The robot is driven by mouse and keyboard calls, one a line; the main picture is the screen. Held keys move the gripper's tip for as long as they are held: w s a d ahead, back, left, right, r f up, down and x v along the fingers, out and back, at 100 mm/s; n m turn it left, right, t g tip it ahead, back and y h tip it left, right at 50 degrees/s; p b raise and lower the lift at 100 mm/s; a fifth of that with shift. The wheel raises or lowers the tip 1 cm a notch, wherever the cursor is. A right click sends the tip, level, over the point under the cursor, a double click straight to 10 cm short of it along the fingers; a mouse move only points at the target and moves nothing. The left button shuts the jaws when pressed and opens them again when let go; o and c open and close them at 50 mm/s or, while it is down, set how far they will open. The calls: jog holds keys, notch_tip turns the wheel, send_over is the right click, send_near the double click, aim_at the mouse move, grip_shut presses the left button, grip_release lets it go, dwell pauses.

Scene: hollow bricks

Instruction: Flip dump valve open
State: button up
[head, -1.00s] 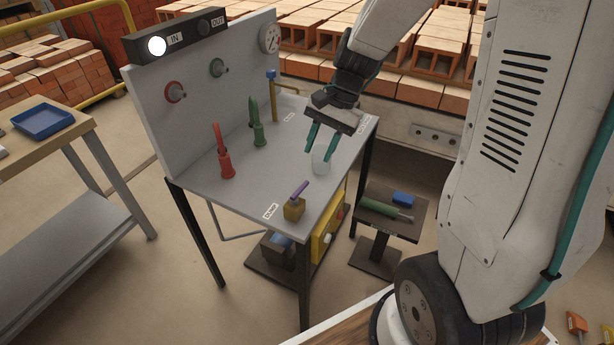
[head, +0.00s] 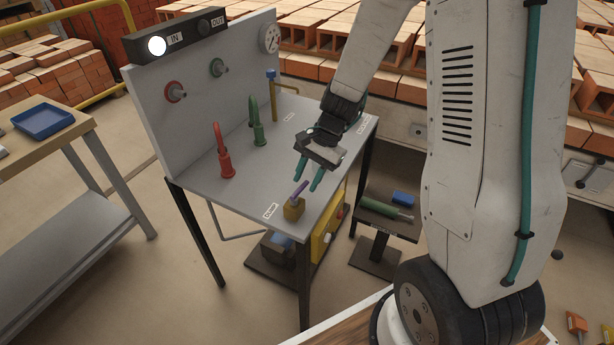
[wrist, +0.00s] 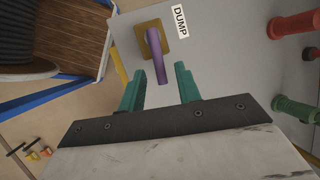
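The dump valve is a brass block (head: 293,209) with a purple lever (head: 299,190), at the front corner of the grey bench (head: 235,190). A "DUMP" label (wrist: 180,22) lies beside it in the wrist view. The purple lever (wrist: 157,55) points from the block toward my gripper. My gripper (head: 308,178) is open, with teal fingers, above the bench near the lever. In the wrist view the lever's end lies in line with the gap between the fingertips (wrist: 159,78). I cannot tell whether either finger touches it.
A red valve (head: 224,155) and a green valve (head: 256,125) stand farther back on the bench. A backboard carries a gauge (head: 270,38) and a lit IN lamp (head: 157,46). A small stand (head: 372,232) with a green tool is right of the bench.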

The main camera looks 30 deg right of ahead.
grip_shut()
jog(key=shift+w+a+n+g, duration=0.15)
jog(key=shift+w+n+g, duration=0.15)
jog(key=shift+n, duration=0.3)
grip_release()
jog(key=shift+s, duration=0.1)
jog(key=shift+r, duration=0.1)
jog(key=v, duration=0.7)
jog(key=shift+r, duration=0.3)
